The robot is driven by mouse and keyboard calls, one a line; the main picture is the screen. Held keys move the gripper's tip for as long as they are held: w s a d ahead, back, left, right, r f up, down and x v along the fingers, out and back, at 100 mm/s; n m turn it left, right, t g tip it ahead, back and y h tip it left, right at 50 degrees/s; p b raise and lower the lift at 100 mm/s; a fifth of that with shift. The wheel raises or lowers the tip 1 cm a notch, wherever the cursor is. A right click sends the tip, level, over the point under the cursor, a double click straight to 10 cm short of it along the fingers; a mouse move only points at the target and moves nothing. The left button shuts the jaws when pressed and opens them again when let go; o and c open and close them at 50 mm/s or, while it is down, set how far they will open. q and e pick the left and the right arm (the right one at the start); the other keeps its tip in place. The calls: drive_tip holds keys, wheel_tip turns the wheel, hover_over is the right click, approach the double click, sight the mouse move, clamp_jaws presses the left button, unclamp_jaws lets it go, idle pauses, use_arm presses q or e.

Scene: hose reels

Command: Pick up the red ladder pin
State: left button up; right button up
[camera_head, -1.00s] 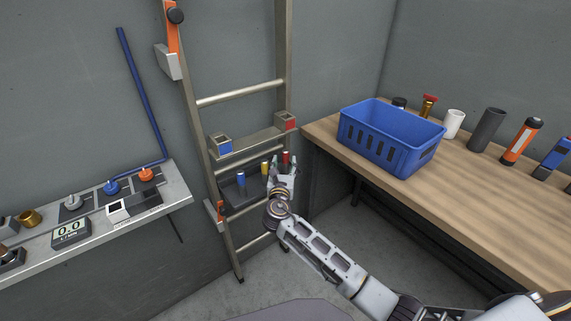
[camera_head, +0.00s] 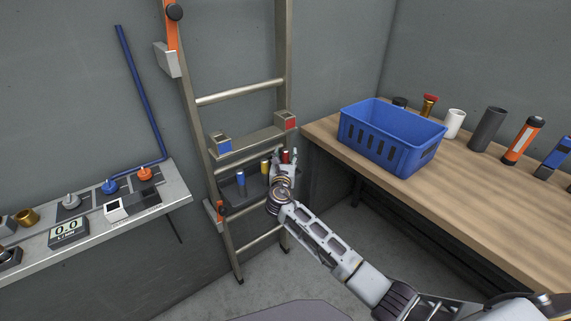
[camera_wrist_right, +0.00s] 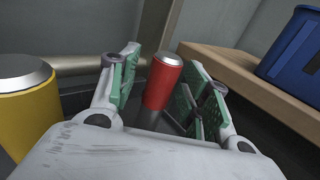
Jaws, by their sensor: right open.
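The red ladder pin (camera_wrist_right: 162,83) stands upright between the two open fingers of my right gripper (camera_wrist_right: 162,92) in the right wrist view. It is a red cylinder with a silver top. In the head view the red pin (camera_head: 286,157) shows at the fingertips of my right gripper (camera_head: 285,160), over the ladder's dark tray (camera_head: 230,190). The fingers are on both sides of the pin, with a gap visible on its left. Its lower end is hidden by the gripper body. My left gripper is out of view.
A yellow pin (camera_wrist_right: 25,105) stands close left of my right gripper, and a blue pin (camera_head: 241,180) stands further left in the tray. The ladder (camera_head: 240,98) leans on the wall. A blue crate (camera_head: 385,152) sits on the wooden bench (camera_head: 465,205) to the right.

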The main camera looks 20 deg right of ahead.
idle(0.4)
drive_tip(key=shift+c, duration=0.5)
clamp_jaws()
drive_tip(key=shift+r, duration=0.25)
